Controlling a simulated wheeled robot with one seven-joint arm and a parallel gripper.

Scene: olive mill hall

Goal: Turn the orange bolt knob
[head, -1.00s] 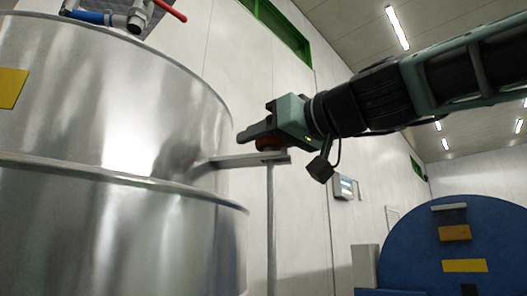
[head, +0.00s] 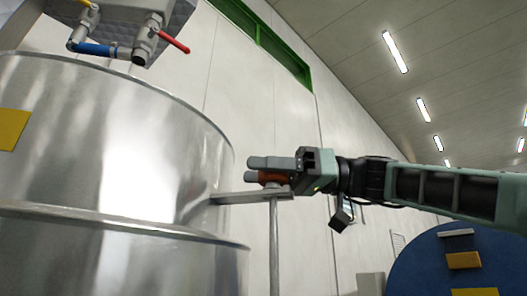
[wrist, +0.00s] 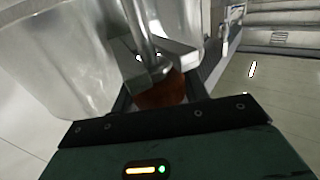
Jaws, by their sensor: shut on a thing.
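The orange bolt knob (head: 272,177) sits at the outer end of a flat metal bracket (head: 250,196), which juts from the steel tank and meets the top of a thin upright post (head: 274,245). My gripper (head: 268,168) comes from the right, with its fingers nearly level, and is shut on the knob. The fingers hide part of the knob. In the wrist view the knob (wrist: 162,92) shows dark orange just beyond the gripper's front edge, with the post and bracket over it.
The big steel tank (head: 110,150) fills the left side, close to the fingertips. Pipes with a blue handle (head: 95,49) and a red handle (head: 172,40) hang above it. A blue round machine (head: 440,260) stands at lower right.

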